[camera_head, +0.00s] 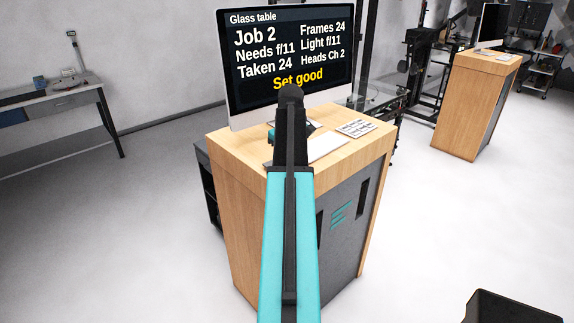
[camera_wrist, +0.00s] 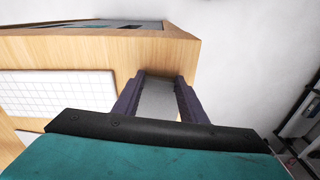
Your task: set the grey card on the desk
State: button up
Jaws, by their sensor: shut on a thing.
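The grey card (camera_wrist: 160,98) is between the two dark purple fingers of my gripper (camera_wrist: 160,93) in the wrist view, and the gripper is shut on it. The wooden desk (camera_wrist: 110,50) lies behind and beneath the card there, with the card close to the desk's right edge. I cannot tell whether the card touches the desk top. In the head view the desk (camera_head: 236,150) stands in the middle, and my own arm covers part of its top.
A monitor (camera_head: 285,60) reading "Set good" stands at the back of the desk. A white keyboard (camera_head: 356,128) and a flat white item (camera_head: 326,147) lie on the desk's right part. A second wooden desk (camera_head: 470,95) stands far right. A workbench (camera_head: 50,103) is at left.

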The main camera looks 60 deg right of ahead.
jog(key=shift+f, duration=0.4)
jog(key=shift+f, duration=0.1)
jog(key=o, duration=1.1)
notch_tip(320, 180, up, 12)
jog(key=b, duration=0.5)
jog(key=shift+s+a, duration=0.2)
jog(key=shift+s, duration=0.2)
jog(key=shift+s, duration=0.1)
dwell(0.4)
